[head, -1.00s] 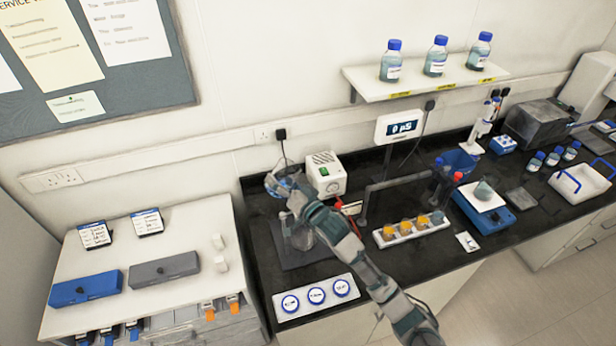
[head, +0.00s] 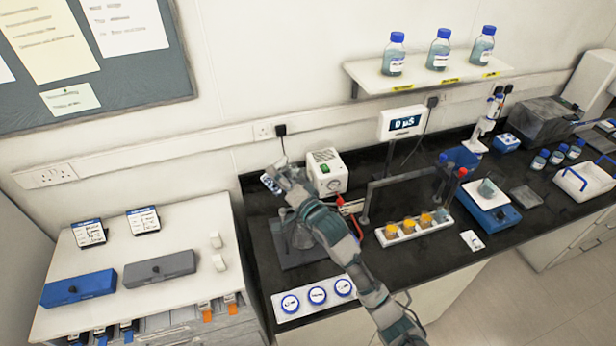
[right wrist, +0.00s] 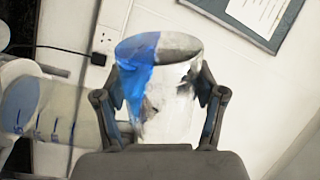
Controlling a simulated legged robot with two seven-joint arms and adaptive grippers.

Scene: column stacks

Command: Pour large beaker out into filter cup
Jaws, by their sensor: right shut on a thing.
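My right gripper (head: 279,176) is shut on the large beaker (head: 271,185), above the back left of the black bench. In the right wrist view the beaker (right wrist: 172,100) sits between both fingers (right wrist: 162,82), clear-walled with a blue patch on one side. It looks tilted in the head view. A clear vessel with blue graduation marks (right wrist: 40,108), perhaps the filter cup, lies left of the beaker in the wrist view; I cannot tell whether they touch. In the head view my gripper and forearm largely hide the glassware (head: 299,236) below. My left gripper is not in view.
A white pump box (head: 327,174) stands close right of my gripper. A tray with orange-filled cups (head: 417,228) and a balance (head: 490,212) stand farther right. A white tray with three blue-ringed discs (head: 317,296) lies at the bench front.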

